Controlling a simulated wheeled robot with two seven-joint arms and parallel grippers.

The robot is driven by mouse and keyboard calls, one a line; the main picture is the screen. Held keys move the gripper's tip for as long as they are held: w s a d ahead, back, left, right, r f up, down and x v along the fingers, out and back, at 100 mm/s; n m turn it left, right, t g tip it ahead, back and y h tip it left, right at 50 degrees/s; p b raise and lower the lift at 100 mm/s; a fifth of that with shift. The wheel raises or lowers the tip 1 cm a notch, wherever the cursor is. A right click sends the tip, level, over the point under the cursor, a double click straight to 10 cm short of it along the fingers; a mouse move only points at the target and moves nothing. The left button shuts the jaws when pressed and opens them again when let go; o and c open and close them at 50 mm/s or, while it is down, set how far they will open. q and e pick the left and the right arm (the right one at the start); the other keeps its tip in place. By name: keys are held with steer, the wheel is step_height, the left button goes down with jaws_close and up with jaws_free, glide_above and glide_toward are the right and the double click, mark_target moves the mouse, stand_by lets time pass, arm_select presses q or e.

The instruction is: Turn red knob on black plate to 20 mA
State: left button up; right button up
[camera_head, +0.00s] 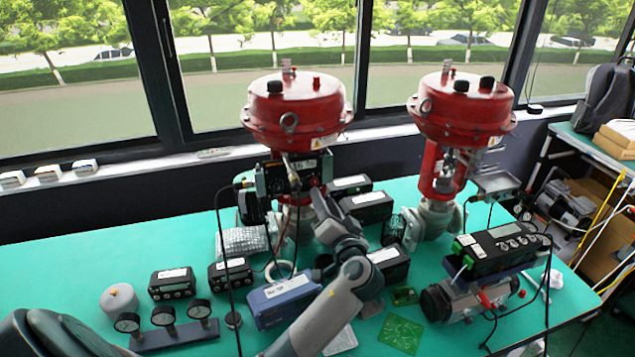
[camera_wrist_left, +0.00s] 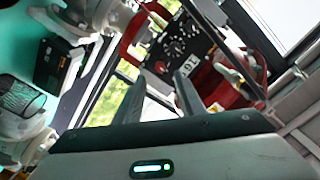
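The black plate (camera_head: 272,180) is mounted on the left red valve, below its red drum (camera_head: 297,112). It carries a white label reading 16 and small dials. In the left wrist view the black plate (camera_wrist_left: 178,42) shows tilted, beyond my fingers, with several small knobs. My left gripper (camera_head: 322,203) is just in front of the plate's lower right side. In the left wrist view the left gripper (camera_wrist_left: 160,92) has its two dark fingers apart with nothing between them. My right gripper is not in view.
A second red valve (camera_head: 462,105) stands to the right. Black instrument boxes (camera_head: 172,284) and a blue box (camera_head: 284,300) lie on the green table (camera_head: 120,250). Dark cables hang near the plate. A row of gauges (camera_head: 163,317) is at the front left.

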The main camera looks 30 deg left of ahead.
mark_target(315, 183)
arm_select(q)
steer(key=p+x, duration=0.1)
steer(key=x, duration=0.4)
steer(key=shift+w+a+r+p, duration=0.1)
steer(key=shift+w+a+p, duration=0.1)
steer(key=shift+p, duration=0.1)
steer(key=shift+w+a, duration=0.35)
steer(key=shift+a, duration=0.1)
jaws_close()
